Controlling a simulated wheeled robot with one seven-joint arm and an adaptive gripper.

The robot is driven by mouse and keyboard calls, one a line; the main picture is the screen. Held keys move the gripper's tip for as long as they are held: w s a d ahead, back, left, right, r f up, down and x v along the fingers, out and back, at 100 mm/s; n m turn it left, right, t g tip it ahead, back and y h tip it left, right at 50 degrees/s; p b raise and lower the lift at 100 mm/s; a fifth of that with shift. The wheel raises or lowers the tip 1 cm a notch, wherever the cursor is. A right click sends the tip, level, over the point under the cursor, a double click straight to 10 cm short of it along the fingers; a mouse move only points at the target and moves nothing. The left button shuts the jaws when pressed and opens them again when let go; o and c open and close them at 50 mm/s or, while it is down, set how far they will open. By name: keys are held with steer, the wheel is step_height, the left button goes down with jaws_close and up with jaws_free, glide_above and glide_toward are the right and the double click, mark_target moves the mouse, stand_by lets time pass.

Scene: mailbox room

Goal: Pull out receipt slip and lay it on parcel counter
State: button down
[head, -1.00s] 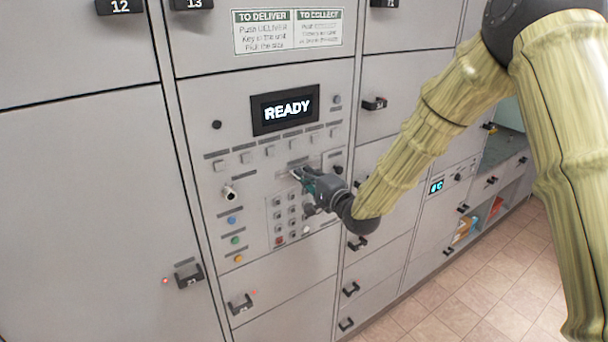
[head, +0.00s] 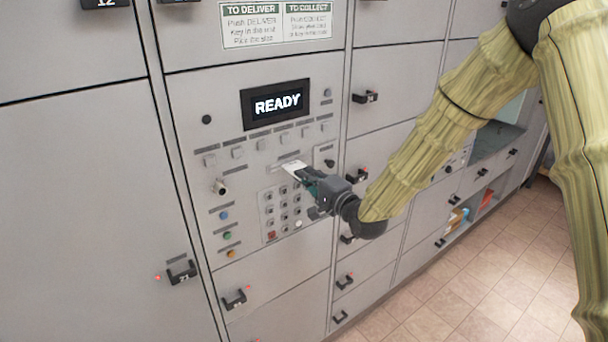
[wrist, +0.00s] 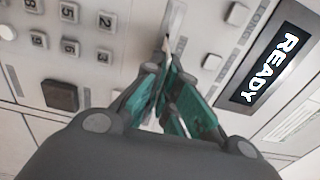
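The white receipt slip (head: 292,167) shows at the tips of my gripper (head: 305,177), in front of the locker's control panel (head: 249,198). My gripper's teal fingers are closed together on the slip's near end. In the wrist view the pale slip (wrist: 175,18) sticks out beyond the fingertips (wrist: 167,50) towards the panel. I cannot tell whether its far end is still in the slot. A grey counter surface (head: 497,141) in a recess at the far right looks like the parcel counter; my arm partly hides it.
The panel has a READY screen (head: 277,104), a keypad (head: 283,208) and several buttons close to my gripper. Black locker handles (head: 357,176) stick out to the right. The tiled floor (head: 455,290) at lower right is clear.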

steer(key=shift+v, duration=1.85)
